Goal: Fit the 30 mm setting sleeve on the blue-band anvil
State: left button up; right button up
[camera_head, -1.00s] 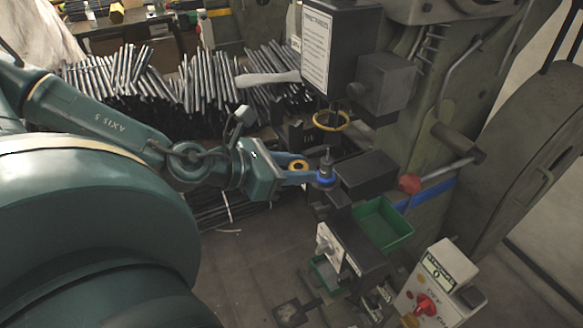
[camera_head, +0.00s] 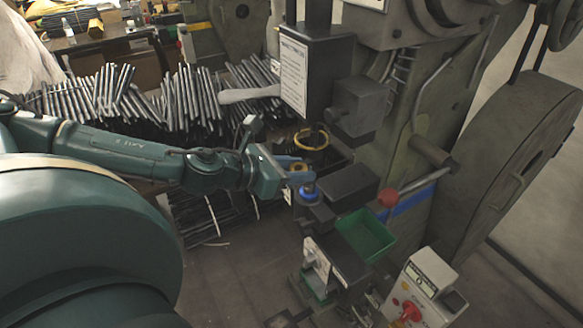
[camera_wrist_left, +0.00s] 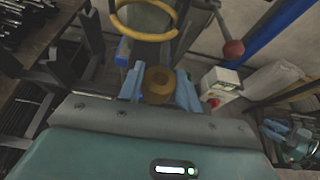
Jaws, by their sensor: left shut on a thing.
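My left gripper (camera_head: 301,178) reaches in from the left at the press, its blue fingers shut on the setting sleeve. The sleeve (camera_head: 298,168) is a brass-brown ring; in the left wrist view the sleeve (camera_wrist_left: 157,86) sits between the two fingers with its dark bore facing up. The blue-band anvil (camera_head: 309,193) stands on the press's lower arm, just beyond and below the fingertips. Its blue band shows, but its upper part is largely covered by the gripper. I cannot tell whether sleeve and anvil touch.
A yellow ring (camera_head: 311,139) hangs below the press head, close above the gripper. A dark block (camera_head: 347,187) and a green bin (camera_head: 366,235) stand to the right. A red-knobbed lever (camera_head: 388,197) and a control box (camera_head: 425,287) are farther right. Racked rods lie behind.

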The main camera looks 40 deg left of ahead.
pick_arm(q)
jog(key=shift+w+a+r+p, duration=0.1)
jog(key=shift+w+r+p, duration=0.25)
jog(key=shift+p, duration=0.1)
jog(key=shift+w+a+p, duration=0.1)
jog(key=shift+w+p, duration=0.65)
jog(key=shift+p, duration=0.35)
jog(key=shift+w+a+f+p, duration=0.15)
jog(key=shift+w+p, duration=0.6)
jog(key=shift+w, duration=0.75)
jog(key=shift+w+f, duration=0.1)
jog(key=shift+f, duration=0.2)
jog(key=shift+f+b, duration=0.5)
jog(key=shift+f, duration=0.1)
jog(key=shift+f+b, duration=0.35)
jog(key=shift+f, duration=0.45)
pick_arm(e)
jog(key=shift+s+d+r, duration=0.2)
jog(key=shift+d+r, duration=0.1)
jog(key=shift+d, duration=0.3)
